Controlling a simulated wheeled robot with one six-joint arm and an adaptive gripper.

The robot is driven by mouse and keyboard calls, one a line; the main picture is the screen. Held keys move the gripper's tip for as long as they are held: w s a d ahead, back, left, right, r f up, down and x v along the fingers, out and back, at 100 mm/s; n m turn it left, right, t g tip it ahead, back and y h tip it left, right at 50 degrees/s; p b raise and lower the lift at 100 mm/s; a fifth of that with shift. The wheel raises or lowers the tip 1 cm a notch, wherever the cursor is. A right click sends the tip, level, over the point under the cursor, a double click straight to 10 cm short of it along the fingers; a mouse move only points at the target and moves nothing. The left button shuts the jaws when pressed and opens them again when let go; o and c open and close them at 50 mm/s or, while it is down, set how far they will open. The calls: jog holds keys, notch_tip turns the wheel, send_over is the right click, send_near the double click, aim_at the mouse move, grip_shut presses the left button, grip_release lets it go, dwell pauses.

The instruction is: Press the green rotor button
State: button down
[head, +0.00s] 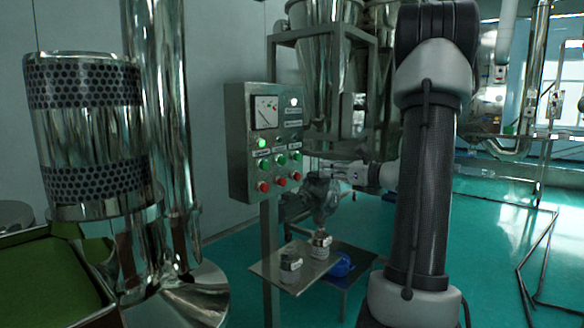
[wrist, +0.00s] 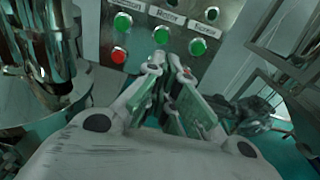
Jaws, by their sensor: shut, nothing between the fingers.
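A grey control panel (head: 236,150) on a post carries a row of green buttons above a row of red ones. In the wrist view its left (wrist: 123,21), middle (wrist: 161,35) and right (wrist: 197,47) green buttons show under small labels. In the head view my gripper (head: 328,170) is right of the panel. Contact with the panel cannot be told.
A red button (wrist: 118,55) lies left of my fingertips; another is partly hidden behind them. Below the panel, a metal shelf (head: 262,268) holds small jars (head: 291,262) and a blue item (head: 341,265). Shiny steel vessels stand left and behind. Open teal floor (head: 490,230) lies to the right.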

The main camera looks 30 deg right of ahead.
jog(key=shift+w+a, duration=0.1)
jog(key=shift+w, duration=0.05)
send_near(282, 161)
jog(key=w+a+f, duration=0.1)
jog(key=w+f, duration=0.1)
jog(key=w, duration=0.4)
jog(key=shift+w+a, duration=0.35)
jog(key=shift+a, duration=0.05)
